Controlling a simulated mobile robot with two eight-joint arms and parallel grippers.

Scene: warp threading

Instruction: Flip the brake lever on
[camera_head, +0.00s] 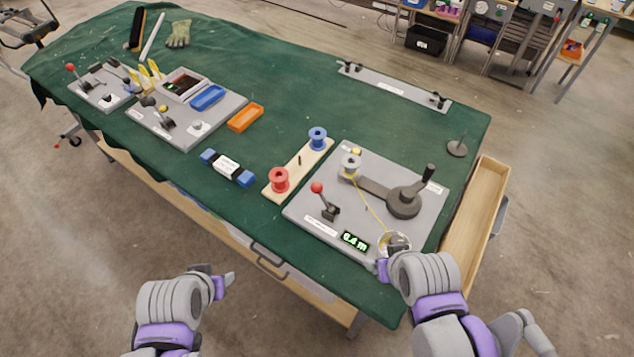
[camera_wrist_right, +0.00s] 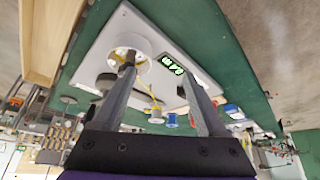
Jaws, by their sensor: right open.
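A lever with a red ball knob (camera_head: 317,187) stands on the grey board (camera_head: 300,215) at the right of the table; its label is too small to read. My right gripper (camera_head: 386,262) is at the board's front right corner, beside a white round part (camera_head: 396,242) with yellow thread, away from the red lever. The right wrist view shows its fingers (camera_wrist_right: 158,68) apart and nothing held, one finger overlapping the white part (camera_wrist_right: 130,46); I cannot tell if they touch. My left gripper (camera_head: 224,281) is in front of the table, away from everything; its jaws are unclear.
The board also carries a dark crank (camera_head: 404,200), a silver spool (camera_head: 350,165) and a green display (camera_head: 355,241). Red (camera_head: 279,179) and blue (camera_head: 317,139) spools stand left of it. Another red-knobbed lever (camera_head: 71,67) is far left. A wooden tray (camera_head: 474,225) borders the right edge.

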